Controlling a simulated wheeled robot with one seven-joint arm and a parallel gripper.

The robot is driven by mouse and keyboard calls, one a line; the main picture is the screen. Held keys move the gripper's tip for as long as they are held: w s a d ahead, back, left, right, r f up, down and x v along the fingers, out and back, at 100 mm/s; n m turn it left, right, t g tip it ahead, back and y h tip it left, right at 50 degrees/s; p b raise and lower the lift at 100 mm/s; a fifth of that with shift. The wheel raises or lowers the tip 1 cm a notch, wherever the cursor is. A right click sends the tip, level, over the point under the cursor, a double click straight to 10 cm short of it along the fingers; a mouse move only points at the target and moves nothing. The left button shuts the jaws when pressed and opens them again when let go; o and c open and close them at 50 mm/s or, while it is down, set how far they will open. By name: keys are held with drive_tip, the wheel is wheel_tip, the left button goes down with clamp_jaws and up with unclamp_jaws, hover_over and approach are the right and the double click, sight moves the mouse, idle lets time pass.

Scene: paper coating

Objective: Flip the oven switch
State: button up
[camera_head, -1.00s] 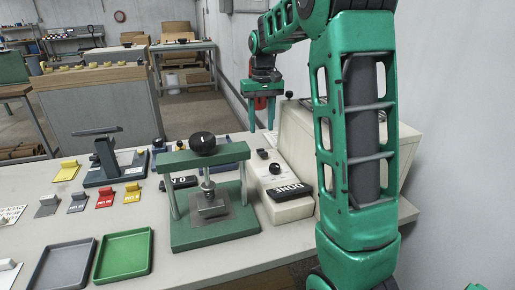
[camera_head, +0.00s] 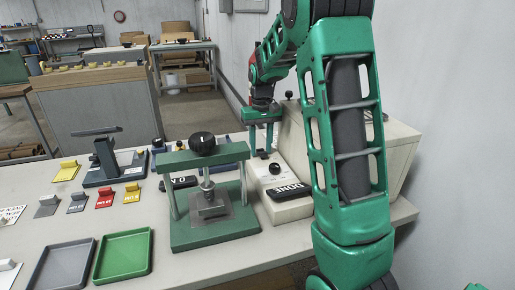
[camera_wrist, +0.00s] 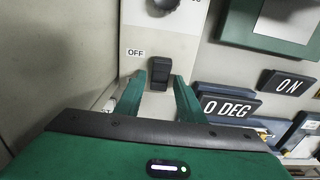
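The oven switch (camera_wrist: 159,79) is a small black rocker on a cream panel (camera_wrist: 132,28) in the wrist view, with an "OFF" label on its left. My gripper (camera_wrist: 160,76) is open, its two green fingers apart on either side of the switch's lower part. I cannot tell whether they touch it. In the head view my gripper (camera_head: 262,150) points down over the cream control box (camera_head: 287,210) beside the large cream oven housing (camera_head: 398,150).
A black knob (camera_wrist: 163,5) sits above the switch. A "0 DEG" plate (camera_wrist: 226,108) and an "ON" plate (camera_wrist: 288,84) lie on the right. A green press (camera_head: 215,240) stands left of the control box. Grey and green trays (camera_head: 124,268) lie at the front.

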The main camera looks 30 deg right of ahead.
clamp_jaws()
drive_tip(key=shift+s+a+t+h, duration=0.15)
drive_tip(key=shift+s+t+h, duration=0.2)
drive_tip(key=shift+t, duration=0.65)
drive_tip(key=shift+s+a+t+h, duration=0.1)
drive_tip(key=shift+s+t+h, duration=0.1)
drive_tip(key=shift+t, duration=0.5)
drive_tip(key=shift+s+a+t+h, duration=0.1)
drive_tip(key=shift+s+t+h, duration=0.05)
drive_tip(key=shift+t, duration=0.55)
drive_tip(key=shift+o, duration=1.5)
unclamp_jaws()
drive_tip(key=shift+d, duration=0.1)
drive_tip(key=v, duration=1)
drive_tip(key=shift+r, duration=0.3)
